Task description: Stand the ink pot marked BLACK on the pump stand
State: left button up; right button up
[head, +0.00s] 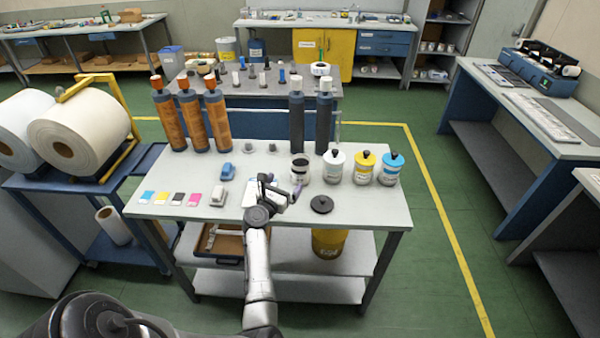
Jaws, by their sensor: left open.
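I cannot make out the pump stand. My right gripper is out of view.
Colour cards (178,198) and a blue block (227,171) lie left of my gripper. The table's right front corner (385,212) is clear.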

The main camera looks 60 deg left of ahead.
pick_arm(q)
jog(key=shift+s+a+f+n+g+y, duration=0.1)
jog(key=shift+a+f+n+g+y, duration=0.1)
jog(key=shift+f+n+g+y, duration=0.15)
jog(key=b, duration=0.2)
send_near(304, 157)
jog(key=shift+x, duration=0.95)
jog(key=x, duration=0.1)
jog(key=b+x, duration=0.2)
jog(key=shift+w+a+f, duration=0.25)
jog(key=shift+w, duration=0.1)
jog(key=shift+w+a+r, duration=0.1)
jog(key=shift+w+a, duration=0.25)
jog(key=shift+w, duration=0.2)
jog(key=shift+c, duration=0.4)
jog(key=c, duration=1.2)
